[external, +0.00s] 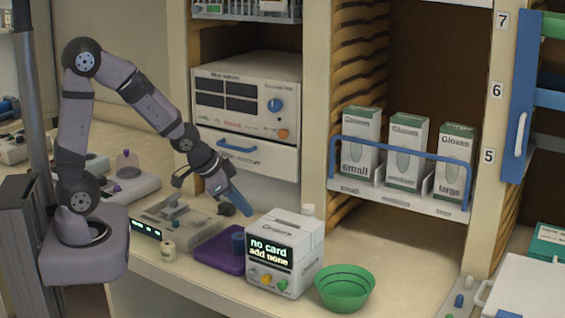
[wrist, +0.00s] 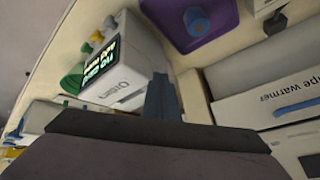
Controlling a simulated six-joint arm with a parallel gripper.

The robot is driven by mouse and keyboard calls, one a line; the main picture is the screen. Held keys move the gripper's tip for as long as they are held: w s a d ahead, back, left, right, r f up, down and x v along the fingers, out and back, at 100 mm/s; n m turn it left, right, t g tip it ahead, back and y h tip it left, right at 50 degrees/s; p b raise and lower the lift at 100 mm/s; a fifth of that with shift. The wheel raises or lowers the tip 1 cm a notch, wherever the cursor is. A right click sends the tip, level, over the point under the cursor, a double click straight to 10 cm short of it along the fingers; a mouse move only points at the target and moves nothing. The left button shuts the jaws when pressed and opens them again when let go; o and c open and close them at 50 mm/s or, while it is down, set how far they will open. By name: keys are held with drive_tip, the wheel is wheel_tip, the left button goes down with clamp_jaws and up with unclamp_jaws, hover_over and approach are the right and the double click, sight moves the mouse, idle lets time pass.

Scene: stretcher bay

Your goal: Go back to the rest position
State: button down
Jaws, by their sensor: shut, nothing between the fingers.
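My gripper (external: 246,211) is at the end of my arm, angled down to the right over the counter. Its blue fingers are shut and empty. Their tips are just above and left of a white box-shaped device (external: 309,243) whose screen reads "no card add none". In the wrist view the shut fingers (wrist: 161,80) point up the picture, with the same device (wrist: 130,60) to their left. I cannot tell the exact gap between fingertips and device. My arm is bent, with its upper joint raised.
A purple tray (external: 212,258) with a blue knob-like piece lies left of the device, and a green bowl (external: 345,300) stands right of it. A warmer cabinet with a drawer (external: 250,160) stands behind. Glove boxes (external: 361,140) sit on a shelf behind a blue rail.

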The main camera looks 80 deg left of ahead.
drive_tip(key=s+d+g+h+p, duration=0.1)
drive_tip(key=s+d+g, duration=0.2)
drive_tip(key=s+d, duration=0.3)
drive_tip(key=s+d+g+h+p, duration=0.1)
drive_tip(key=s+d+g, duration=0.2)
drive_tip(key=s+d, duration=0.3)
drive_tip(key=s, duration=0.5)
drive_tip(key=shift+r+n+g+p, duration=0.15)
drive_tip(key=shift+n+g+p, duration=0.15)
drive_tip(key=shift+p, duration=0.1)
drive_tip(key=shift+a, duration=0.1)
